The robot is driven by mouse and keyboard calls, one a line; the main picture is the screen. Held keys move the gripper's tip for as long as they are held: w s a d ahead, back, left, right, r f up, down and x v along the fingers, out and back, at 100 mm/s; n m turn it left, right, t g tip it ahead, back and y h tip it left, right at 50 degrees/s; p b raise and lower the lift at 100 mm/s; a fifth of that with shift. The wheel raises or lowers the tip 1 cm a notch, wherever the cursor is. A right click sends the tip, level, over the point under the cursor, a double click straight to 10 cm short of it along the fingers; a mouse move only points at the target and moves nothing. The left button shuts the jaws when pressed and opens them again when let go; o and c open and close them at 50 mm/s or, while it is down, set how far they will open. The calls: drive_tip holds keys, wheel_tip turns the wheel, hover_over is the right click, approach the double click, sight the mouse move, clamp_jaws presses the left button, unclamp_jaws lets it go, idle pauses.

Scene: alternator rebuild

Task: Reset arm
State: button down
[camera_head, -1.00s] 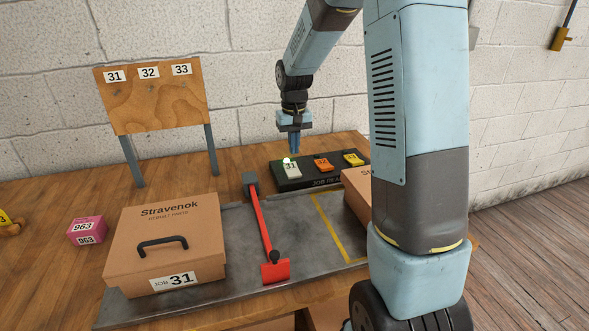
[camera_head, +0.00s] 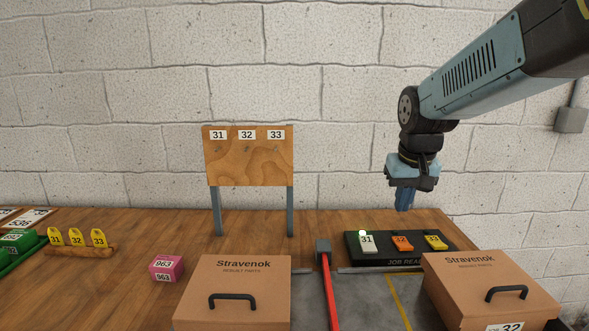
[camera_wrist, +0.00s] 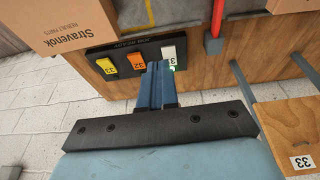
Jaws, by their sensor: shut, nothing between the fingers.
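My gripper (camera_head: 404,199) is raised above the back right of the bench, with its fingers together and nothing between them. In the wrist view its closed fingers (camera_wrist: 157,88) point toward the black JOB READY panel (camera_wrist: 123,48). The panel also shows in the head view (camera_head: 358,259), below my gripper and apart from it. It carries a white switch 31 (camera_head: 367,244), an orange switch 32 (camera_head: 402,243) and a yellow switch 33 (camera_head: 436,242). A green light (camera_head: 362,233) glows by switch 31.
Two Stravenok cartons (camera_head: 240,275) (camera_head: 480,275) flank a red-handled lever (camera_head: 329,290) on the grey mat. A wooden board (camera_head: 248,160) labelled 31, 32, 33 stands behind. A pink 963 box (camera_head: 166,268) and yellow numbered tags (camera_head: 77,237) lie left. Air around the arm is clear.

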drive_tip(key=s+r+t, duration=0.2)
drive_tip(key=s, duration=1.2)
drive_tip(key=shift+s+d+r+t, duration=0.2)
drive_tip(key=shift+s+r+t, duration=0.05)
drive_tip(key=shift+s+t, duration=0.05)
